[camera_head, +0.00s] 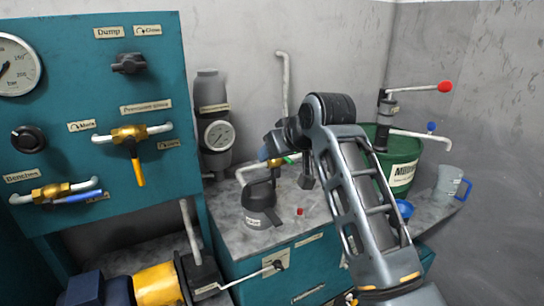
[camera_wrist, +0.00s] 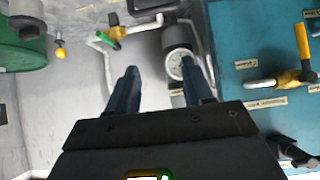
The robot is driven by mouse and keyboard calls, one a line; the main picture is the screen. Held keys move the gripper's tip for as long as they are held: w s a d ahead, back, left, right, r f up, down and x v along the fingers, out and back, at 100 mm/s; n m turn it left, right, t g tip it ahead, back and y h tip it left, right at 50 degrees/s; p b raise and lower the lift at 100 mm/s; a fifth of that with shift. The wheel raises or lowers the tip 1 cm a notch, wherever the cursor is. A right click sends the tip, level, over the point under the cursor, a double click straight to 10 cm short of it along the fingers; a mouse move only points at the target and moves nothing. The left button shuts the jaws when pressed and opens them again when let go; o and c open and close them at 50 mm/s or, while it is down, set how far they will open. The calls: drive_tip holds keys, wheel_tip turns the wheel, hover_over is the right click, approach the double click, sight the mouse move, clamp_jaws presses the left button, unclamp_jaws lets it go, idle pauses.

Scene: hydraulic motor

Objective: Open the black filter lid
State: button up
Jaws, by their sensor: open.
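A dark grey filter housing with a round gauge (camera_head: 218,135) stands against the wall beside the teal panel. Its dark cap (camera_head: 207,84), which looks like the filter lid, is on top and appears seated. My gripper (camera_head: 266,152) is to the right of the housing, apart from it and lower than the cap. In the wrist view my gripper (camera_wrist: 160,75) is open with nothing between its fingers. The housing's gauge (camera_wrist: 174,65) shows beyond and between the fingertips, near the right finger. The cap is not clearly seen there.
The teal panel (camera_head: 105,90) with valves is at the left. A grey can (camera_head: 260,206) stands on the bench below my gripper. A pipe (camera_head: 283,72) rises behind it. A green bucket (camera_head: 383,150) and a grey jug (camera_head: 447,183) are at the right.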

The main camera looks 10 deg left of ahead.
drive_tip(key=v, duration=0.4)
drive_tip(key=shift+s+d+r+b, duration=0.1)
drive_tip(key=shift+s+r+b, duration=0.1)
drive_tip(key=shift+b, duration=0.1)
